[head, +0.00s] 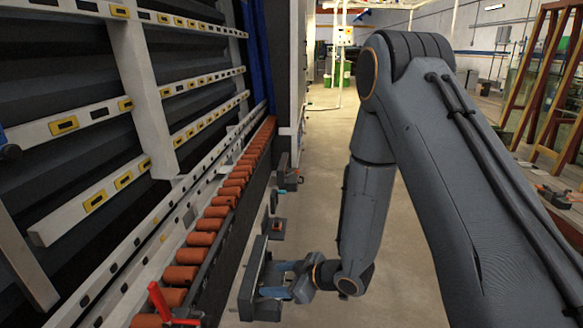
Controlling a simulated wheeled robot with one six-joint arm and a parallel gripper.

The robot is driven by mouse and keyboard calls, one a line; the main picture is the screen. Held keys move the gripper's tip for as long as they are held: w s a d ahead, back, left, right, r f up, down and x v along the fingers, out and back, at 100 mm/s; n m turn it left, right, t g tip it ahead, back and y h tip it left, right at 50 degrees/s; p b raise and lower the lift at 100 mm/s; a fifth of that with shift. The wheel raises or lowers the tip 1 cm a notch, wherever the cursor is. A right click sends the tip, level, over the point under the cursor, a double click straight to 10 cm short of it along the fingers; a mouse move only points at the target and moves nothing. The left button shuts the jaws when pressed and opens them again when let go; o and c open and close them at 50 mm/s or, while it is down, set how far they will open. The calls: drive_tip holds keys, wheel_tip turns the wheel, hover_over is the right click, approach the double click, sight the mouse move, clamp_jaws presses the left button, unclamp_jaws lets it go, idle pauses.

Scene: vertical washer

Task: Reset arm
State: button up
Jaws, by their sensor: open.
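My arm comes in from the right, bends at a high elbow and hangs down to the wrist at the lower middle of the head view. My gripper (270,280) is open and points left, with two bluish fingers apart. It is close beside a dark grey bracket-like part (248,290) at the side of the washer. I cannot tell whether the fingers touch that part. Nothing shows clearly between the fingers.
The washer (130,110), with pale rails and yellow-framed slots, fills the left. Orange rollers (203,239) line its lower edge, with a red lever (160,302) in front. The floor (325,130) ahead is open. A wooden rack (540,85) stands at the right.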

drive_tip(key=s+d+r+m+h+p, duration=0.1)
drive_tip(key=d+r+m+h, duration=0.3)
drive_tip(key=d, duration=0.5)
drive_tip(key=s+d+r+m+h+p, duration=0.1)
drive_tip(key=d+r+m+h+p, duration=0.2)
drive_tip(key=d+r, duration=0.45)
drive_tip(key=s+d+r+m+g+h, duration=0.1)
drive_tip(key=s+d+r+m+g, duration=0.1)
drive_tip(key=s, duration=0.5)
drive_tip(key=s+d+r+m+g, duration=0.2)
drive_tip(key=s+r, duration=0.2)
drive_tip(key=s, duration=0.3)
drive_tip(key=s+d+r+m+g+h, duration=0.1)
drive_tip(key=s+d+r+m+g, duration=0.1)
drive_tip(key=s, duration=0.5)
drive_tip(key=shift+d+r+m+h+p, duration=0.3)
drive_tip(key=shift+d+r+m+p, duration=0.15)
drive_tip(key=shift+r, duration=0.2)
drive_tip(key=shift+d, duration=0.1)
